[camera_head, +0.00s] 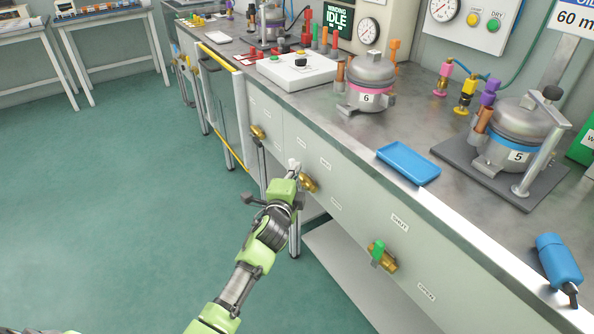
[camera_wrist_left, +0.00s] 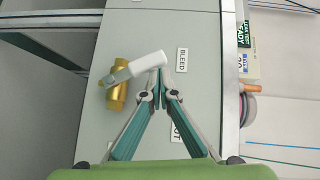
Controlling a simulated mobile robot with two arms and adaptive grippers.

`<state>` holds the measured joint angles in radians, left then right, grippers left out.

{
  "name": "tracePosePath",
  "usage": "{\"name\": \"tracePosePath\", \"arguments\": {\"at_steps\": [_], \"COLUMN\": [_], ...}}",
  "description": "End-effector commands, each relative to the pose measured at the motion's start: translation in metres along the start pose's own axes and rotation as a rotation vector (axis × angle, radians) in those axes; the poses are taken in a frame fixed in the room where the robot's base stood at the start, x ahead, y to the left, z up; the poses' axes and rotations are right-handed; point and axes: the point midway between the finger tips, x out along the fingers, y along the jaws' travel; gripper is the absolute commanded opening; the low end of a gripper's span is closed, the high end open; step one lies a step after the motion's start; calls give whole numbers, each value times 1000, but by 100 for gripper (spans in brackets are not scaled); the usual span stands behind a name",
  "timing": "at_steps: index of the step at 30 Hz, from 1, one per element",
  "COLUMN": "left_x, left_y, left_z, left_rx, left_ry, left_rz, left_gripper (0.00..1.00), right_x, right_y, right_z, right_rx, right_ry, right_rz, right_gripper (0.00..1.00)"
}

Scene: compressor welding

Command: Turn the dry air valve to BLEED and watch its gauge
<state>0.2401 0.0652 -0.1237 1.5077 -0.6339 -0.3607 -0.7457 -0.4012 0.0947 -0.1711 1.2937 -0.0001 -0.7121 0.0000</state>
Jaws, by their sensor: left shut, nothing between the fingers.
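A brass valve (camera_head: 308,183) with a white lever (camera_head: 293,164) is on the grey cabinet front. In the left wrist view, the brass body (camera_wrist_left: 117,86) is left of centre. Its white lever (camera_wrist_left: 149,66) slants up to the right, towards the BLEED label (camera_wrist_left: 182,60). My left gripper (camera_wrist_left: 158,94) is shut and empty, its fingertips close to the lever's free end; I cannot tell whether they touch. One finger partly covers another label. Two dial gauges, one (camera_head: 368,31) beside the IDLE sign and one (camera_head: 443,10) further right, show; I cannot tell which is the valve's.
A green-handled valve (camera_head: 381,256) and another brass valve (camera_head: 257,132) stick out of the same front. The bench top holds compressors (camera_head: 367,82) (camera_head: 520,120), a blue tray (camera_head: 408,163) and a blue tool (camera_head: 558,263). The green floor (camera_head: 110,200) to the left is clear.

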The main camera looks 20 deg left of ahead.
Motion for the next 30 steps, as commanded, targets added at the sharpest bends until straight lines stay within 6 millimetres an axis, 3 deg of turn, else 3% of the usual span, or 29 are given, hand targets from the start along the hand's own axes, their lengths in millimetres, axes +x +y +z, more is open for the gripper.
{"name": "tracePosePath", "arguments": {"at_steps": [20, 26, 30], "left_x": [0, -18, -45], "left_y": [0, 0, 1], "left_z": [2, 2, 1], "left_rx": [1, 1, 1], "left_ry": [-1, 0, 1], "left_rz": [0, 1, 1], "left_gripper": [0, 0, 0], "right_x": [2, 2, 2], "right_y": [-1, -1, 0], "right_z": [4, 4, 4], "right_rx": [0, 0, 0], "right_ry": [-2, -3, -3], "right_rz": [-1, -1, -1], "right_gripper": [32, 32, 32]}}
